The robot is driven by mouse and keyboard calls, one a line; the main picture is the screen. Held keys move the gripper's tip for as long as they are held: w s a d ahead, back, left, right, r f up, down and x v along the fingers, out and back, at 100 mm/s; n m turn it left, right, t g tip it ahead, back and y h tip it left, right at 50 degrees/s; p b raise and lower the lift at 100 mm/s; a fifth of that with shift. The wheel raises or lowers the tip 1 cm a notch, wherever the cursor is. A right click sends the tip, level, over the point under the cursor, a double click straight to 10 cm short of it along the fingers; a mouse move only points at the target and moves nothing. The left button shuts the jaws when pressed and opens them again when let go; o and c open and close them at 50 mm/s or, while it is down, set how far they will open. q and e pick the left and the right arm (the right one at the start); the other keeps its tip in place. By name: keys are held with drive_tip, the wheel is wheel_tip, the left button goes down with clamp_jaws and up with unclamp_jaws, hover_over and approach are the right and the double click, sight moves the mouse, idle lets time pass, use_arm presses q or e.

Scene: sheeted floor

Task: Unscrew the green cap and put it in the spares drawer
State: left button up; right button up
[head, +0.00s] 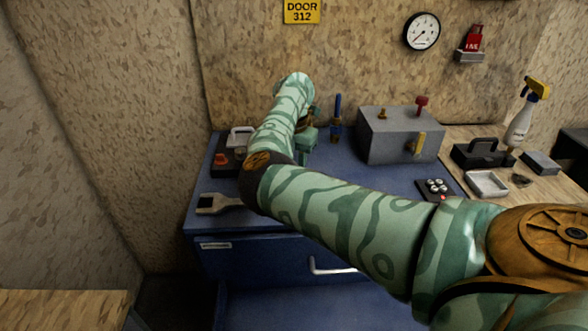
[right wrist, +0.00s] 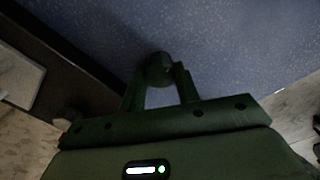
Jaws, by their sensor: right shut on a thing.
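My right arm reaches in from the right, across the blue cabinet's top. My right gripper (head: 307,138) is low over that top, largely hidden behind my forearm in the head view. In the right wrist view my right gripper (right wrist: 160,82) is shut on a small round dark green thing (right wrist: 158,66), which looks like the green cap. Whether it touches anything beneath cannot be told. A blue drawer front (head: 275,259) with a pale handle and a small unreadable label is below the top. My left gripper is not in view.
A blue-handled tool (head: 337,118) and a grey box (head: 398,140) stand behind. A spray bottle (head: 521,122) and a small tray (head: 487,184) are on the right.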

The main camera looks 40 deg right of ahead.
drive_tip(key=n+p, duration=0.3)
drive_tip(key=n, duration=0.1)
drive_tip(key=r+n+p, duration=0.1)
drive_tip(key=n+p, duration=0.3)
drive_tip(key=shift+s, duration=0.1)
drive_tip(key=n+p, duration=0.5)
drive_tip(key=n, duration=0.5)
drive_tip(key=shift+f+p, duration=0.2)
drive_tip(key=shift+p, duration=0.1)
drive_tip(key=shift+f+n, duration=0.2)
drive_tip(key=shift+n, duration=0.4)
drive_tip(key=shift+f, duration=0.15)
drive_tip(key=o, duration=1.2)
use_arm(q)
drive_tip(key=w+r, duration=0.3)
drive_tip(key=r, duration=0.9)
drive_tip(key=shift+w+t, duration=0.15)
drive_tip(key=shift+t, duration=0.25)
use_arm(e)
drive_tip(key=shift+c, duration=0.9)
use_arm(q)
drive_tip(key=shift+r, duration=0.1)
